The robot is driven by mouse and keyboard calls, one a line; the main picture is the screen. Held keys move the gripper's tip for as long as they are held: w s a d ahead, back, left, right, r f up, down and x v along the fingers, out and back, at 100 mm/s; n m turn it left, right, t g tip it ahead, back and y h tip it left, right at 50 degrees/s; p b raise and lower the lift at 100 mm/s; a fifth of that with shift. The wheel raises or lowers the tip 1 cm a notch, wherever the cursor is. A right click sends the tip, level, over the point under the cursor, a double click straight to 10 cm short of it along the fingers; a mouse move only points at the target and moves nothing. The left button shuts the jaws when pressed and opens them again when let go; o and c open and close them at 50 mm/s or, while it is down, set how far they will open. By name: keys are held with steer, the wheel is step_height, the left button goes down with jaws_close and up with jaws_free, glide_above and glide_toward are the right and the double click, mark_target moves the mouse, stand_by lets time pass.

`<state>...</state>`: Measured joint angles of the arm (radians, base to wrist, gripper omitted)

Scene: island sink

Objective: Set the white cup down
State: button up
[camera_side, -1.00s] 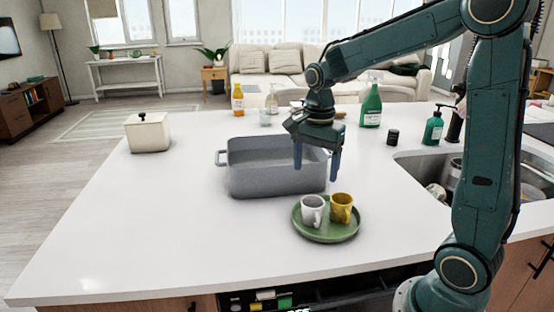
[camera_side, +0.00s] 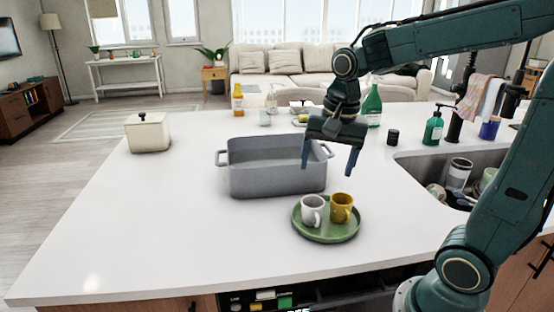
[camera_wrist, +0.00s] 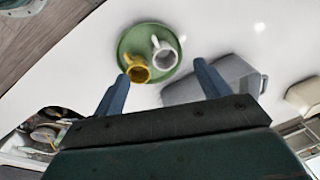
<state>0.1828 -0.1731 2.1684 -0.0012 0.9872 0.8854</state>
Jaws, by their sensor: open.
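The white cup (camera_side: 312,210) stands upright on the green round tray (camera_side: 326,236), beside the yellow mug (camera_side: 341,207). In the wrist view the white cup (camera_wrist: 164,52) also sits on the tray (camera_wrist: 128,42), next to the yellow mug (camera_wrist: 138,70). My gripper (camera_side: 328,170) is open and empty. It hangs above the counter behind the tray, at the right end of the grey basin, apart from both cups. Its two blue fingers also show in the wrist view (camera_wrist: 160,84).
The grey rectangular basin (camera_side: 275,182) stands behind and left of the tray. The sink (camera_side: 420,172) with dishes is at the right. A green bottle (camera_side: 373,105) and soap pump (camera_side: 433,128) stand behind. A lidded cream pot (camera_side: 148,135) is at the left. The front-left counter is clear.

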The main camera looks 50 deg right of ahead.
steer(key=s+a+r+n+t, duration=0.1)
steer(key=s+a+n+t, duration=0.2)
steer(key=s+n, duration=0.8)
steer(key=shift+a+r+n+t, duration=0.4)
steer(key=shift+a+n, duration=0.2)
steer(key=shift+a, duration=0.55)
